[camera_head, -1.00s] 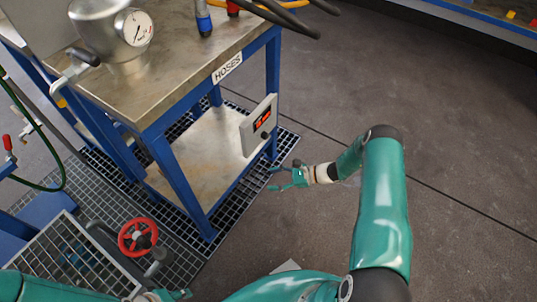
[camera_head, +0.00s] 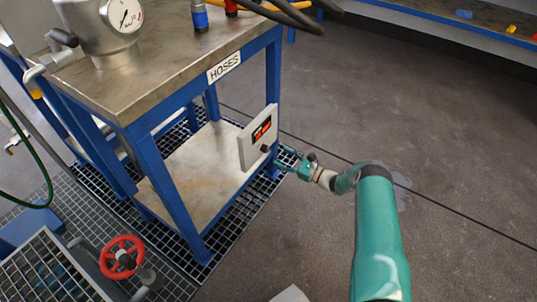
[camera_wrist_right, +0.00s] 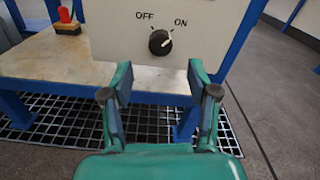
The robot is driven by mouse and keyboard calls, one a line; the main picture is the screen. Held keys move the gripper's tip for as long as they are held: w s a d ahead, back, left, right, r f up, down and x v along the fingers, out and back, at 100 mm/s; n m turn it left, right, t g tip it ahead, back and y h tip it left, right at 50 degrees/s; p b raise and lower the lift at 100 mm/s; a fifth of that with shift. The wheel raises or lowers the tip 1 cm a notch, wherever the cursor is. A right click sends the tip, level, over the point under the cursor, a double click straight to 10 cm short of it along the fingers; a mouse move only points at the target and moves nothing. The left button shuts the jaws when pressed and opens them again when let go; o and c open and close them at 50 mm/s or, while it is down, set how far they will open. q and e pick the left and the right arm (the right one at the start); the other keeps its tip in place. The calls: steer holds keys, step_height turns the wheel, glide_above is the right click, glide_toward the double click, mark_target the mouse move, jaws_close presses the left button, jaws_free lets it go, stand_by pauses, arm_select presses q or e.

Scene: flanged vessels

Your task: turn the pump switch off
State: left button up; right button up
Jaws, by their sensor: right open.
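The pump switch is a black rotary knob (camera_head: 265,148) on a pale grey box (camera_head: 246,152) fixed to the blue table frame. In the right wrist view the knob (camera_wrist_right: 160,42) sits below the words OFF and ON, and its pale mark points up and right toward ON. My right gripper (camera_head: 284,159) is open and empty, just right of the box in the head view. In the wrist view its two fingers (camera_wrist_right: 160,78) stand apart below the knob, one to each side, with no contact seen. My left gripper is out of view.
The metal-topped table (camera_head: 150,88) has a blue frame, a HOSES label (camera_head: 224,67) and a lower shelf (camera_head: 190,175). A vessel with a gauge (camera_head: 121,17) stands on top. A red handwheel (camera_head: 122,257) is at lower left. Open floor (camera_head: 400,110) lies to the right.

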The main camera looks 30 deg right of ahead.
mark_target(267, 150)
steer(key=b+x, duration=0.1)
steer(key=x, duration=0.5)
steer(key=shift+w+a+b, duration=0.1)
steer(key=shift+w+b, duration=0.15)
steer(key=shift+b, duration=0.15)
